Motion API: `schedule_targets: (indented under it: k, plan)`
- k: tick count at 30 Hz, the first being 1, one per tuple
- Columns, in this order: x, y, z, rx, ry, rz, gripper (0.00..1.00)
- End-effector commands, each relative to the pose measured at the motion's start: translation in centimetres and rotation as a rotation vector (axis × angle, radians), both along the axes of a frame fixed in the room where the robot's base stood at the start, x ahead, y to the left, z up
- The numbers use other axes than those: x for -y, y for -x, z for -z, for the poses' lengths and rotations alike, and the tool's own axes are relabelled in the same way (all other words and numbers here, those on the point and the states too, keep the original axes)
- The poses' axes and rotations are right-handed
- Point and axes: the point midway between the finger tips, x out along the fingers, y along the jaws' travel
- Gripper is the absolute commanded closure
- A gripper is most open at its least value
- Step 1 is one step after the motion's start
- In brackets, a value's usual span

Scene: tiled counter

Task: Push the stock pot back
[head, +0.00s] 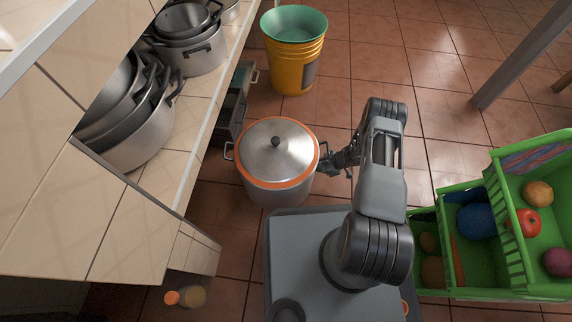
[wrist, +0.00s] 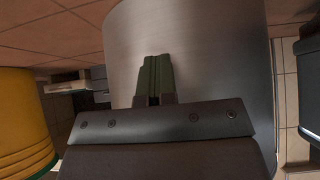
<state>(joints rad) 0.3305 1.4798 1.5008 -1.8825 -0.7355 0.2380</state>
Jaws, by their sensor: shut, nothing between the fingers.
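The stock pot (head: 272,160) is a large steel pot with an orange rim, a steel lid and a dark knob. In the head view it stands on the tiled floor in front of my base, beside the low shelf under the counter. My gripper (head: 330,160) is at the pot's right side, close to its right handle. In the wrist view the pot's steel wall (wrist: 205,50) fills the middle, and the shut fingers of my gripper (wrist: 154,75) point at it. They look touching or nearly so; I cannot tell which. The fingers hold nothing.
A yellow bucket (head: 292,62) with a green inside stands behind the pot. Nested pots (head: 140,135) sit on the shelf at left. Green crates (head: 478,275) with produce stand at right. A small jar (head: 192,296) lies at lower left. Floor right of the bucket is clear.

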Motion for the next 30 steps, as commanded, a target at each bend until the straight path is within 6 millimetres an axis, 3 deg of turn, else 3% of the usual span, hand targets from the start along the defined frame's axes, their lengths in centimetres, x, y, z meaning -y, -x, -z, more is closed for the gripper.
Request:
schedule_targets:
  k: [30]
  plan:
    - [-6.8, -0.1, 0.0, -0.002, -0.003, -0.002, 1.00]
